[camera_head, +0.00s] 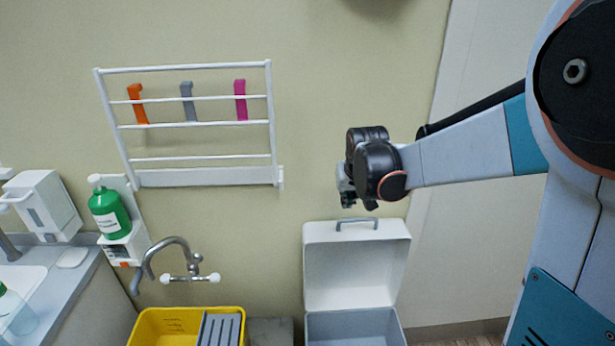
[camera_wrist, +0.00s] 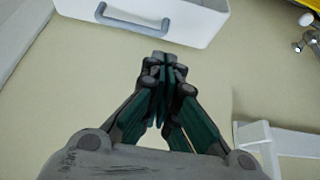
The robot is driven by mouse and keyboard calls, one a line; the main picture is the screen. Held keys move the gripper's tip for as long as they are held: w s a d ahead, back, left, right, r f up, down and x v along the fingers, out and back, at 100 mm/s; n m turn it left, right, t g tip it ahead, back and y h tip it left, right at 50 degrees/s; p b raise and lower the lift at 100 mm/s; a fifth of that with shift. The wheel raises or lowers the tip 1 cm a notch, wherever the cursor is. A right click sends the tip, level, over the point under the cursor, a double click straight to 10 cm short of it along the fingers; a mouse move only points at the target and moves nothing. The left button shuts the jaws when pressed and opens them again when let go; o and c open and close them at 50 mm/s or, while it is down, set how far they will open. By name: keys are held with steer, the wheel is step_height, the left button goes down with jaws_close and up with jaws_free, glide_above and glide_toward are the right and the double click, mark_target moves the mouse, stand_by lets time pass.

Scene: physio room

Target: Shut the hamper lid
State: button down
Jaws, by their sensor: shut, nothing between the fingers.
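The hamper (camera_head: 350,327) stands on the floor against the wall at the bottom of the head view, with a grey body. Its white lid (camera_head: 350,268) stands raised and open at the back, with a grey handle (camera_head: 357,222) along its top edge. The lid (camera_wrist: 190,20) and its handle (camera_wrist: 132,18) also show at the top of the wrist view. My gripper (camera_head: 348,200) is above the lid in the head view, apart from it. In the wrist view my gripper (camera_wrist: 162,60) has its fingers together with nothing between them. The hamper's lower part is cut off.
A yellow bucket (camera_head: 160,325) stands left of the hamper, below a wall tap (camera_head: 180,260). A white wall rack (camera_head: 200,182) hangs upper left. A green bottle (camera_head: 108,212) and a counter (camera_head: 75,285) are at the far left. Wall space around my gripper is clear.

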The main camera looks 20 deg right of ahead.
steer(key=w+d+f, duration=0.1)
steer(key=w, duration=0.2)
steer(key=b, duration=0.1)
glide_above(342, 226)
step_height(342, 226, down, 10)
steer(key=shift+w+r, duration=0.15)
stand_by(0.3)
